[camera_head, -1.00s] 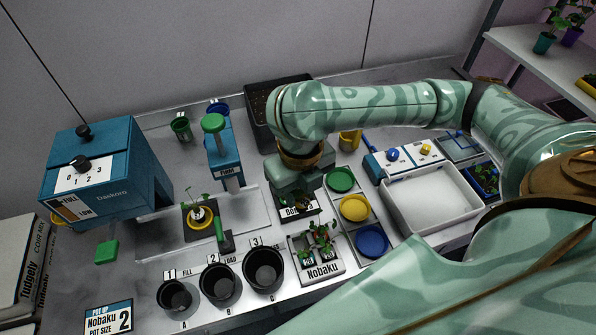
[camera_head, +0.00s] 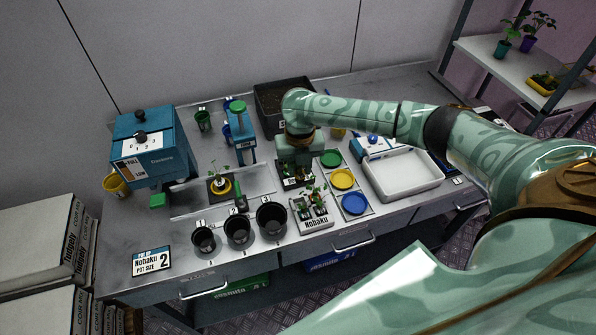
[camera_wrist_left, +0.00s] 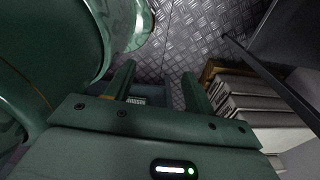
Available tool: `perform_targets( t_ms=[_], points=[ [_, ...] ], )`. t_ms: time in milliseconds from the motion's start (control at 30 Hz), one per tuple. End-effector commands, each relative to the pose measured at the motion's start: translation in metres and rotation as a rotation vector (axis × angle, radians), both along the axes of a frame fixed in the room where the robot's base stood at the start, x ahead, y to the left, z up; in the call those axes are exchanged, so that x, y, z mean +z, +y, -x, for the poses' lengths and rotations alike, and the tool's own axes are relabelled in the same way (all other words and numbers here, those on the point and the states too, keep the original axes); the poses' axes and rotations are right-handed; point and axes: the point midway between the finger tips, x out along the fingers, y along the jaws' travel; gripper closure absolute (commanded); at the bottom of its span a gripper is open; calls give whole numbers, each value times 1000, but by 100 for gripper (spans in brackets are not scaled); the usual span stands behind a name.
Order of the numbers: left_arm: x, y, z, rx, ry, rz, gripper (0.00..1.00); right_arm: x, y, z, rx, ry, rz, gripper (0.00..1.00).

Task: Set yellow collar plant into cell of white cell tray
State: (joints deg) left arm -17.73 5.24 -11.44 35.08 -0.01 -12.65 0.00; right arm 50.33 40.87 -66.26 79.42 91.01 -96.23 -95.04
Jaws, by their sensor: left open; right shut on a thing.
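A plant with a yellow collar (camera_head: 220,186) stands in a dark square holder at the left-middle of the bench. The white cell tray (camera_head: 318,224), labelled Nobaku, stands at the bench's front and holds small plants. My right gripper (camera_head: 297,165) points down over a dark tray (camera_head: 297,184) just behind the white one. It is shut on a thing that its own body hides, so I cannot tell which. My left gripper (camera_wrist_left: 160,85) shows only in the left wrist view, open and empty above the floor.
Three black pots (camera_head: 238,230) stand left of the white tray. Green, yellow and blue discs (camera_head: 342,179) lie to its right, then a white bin (camera_head: 403,187). A blue dispenser (camera_head: 150,148) and a blue press (camera_head: 241,135) stand behind.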

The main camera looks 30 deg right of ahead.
Motion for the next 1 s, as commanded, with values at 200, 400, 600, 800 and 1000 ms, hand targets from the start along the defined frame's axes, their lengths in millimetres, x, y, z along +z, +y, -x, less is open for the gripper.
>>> perform_targets(
  t_ms=[200,400,600,800,1000],
  points=[
    [-11,-18,-25,7,-38,25,46,-11,0,1,2,0,1,93],
    [-31,-14,-12,5,-18,19,46,-26,-1,1,3,1,2,93],
    [-50,-10,-4,4,-3,14,46,-42,0,1,2,2,2,93],
    [-69,-10,-3,4,-1,13,46,-57,0,1,2,2,2,93],
    [-80,-10,-3,4,1,13,46,-71,0,1,2,3,2,93]
  ],
)
